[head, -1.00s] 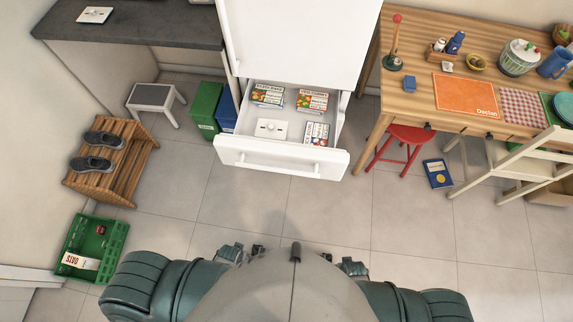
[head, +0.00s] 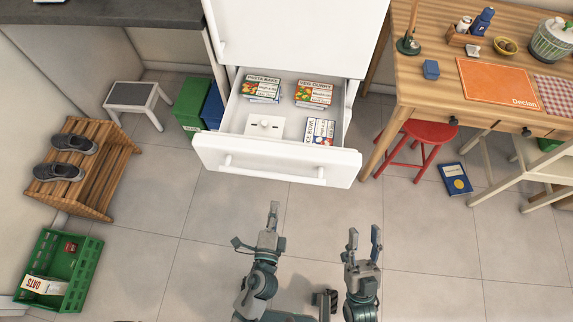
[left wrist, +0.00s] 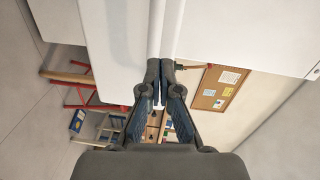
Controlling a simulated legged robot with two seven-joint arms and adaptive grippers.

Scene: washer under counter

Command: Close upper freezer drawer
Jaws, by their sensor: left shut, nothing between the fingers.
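The upper freezer drawer (head: 276,160) is pulled out of the white fridge-freezer (head: 296,34), with a bar handle (head: 272,172) on its front. Frozen food boxes (head: 314,92) and a white box (head: 264,126) lie inside. My left gripper (head: 273,208) is shut and empty, pointing forward, in front of the drawer and apart from it. In the left wrist view its closed fingers (left wrist: 153,80) show against white surfaces. My right gripper (head: 365,234) is open and empty, with its fingers apart, to the right and nearer to me.
A red stool (head: 430,132) and a blue book (head: 455,178) are right of the drawer by the wooden table (head: 428,60). Green and blue bins (head: 190,105), a step stool (head: 138,97), a shoe rack (head: 100,165) and a green crate (head: 88,268) are left. The floor before the drawer is clear.

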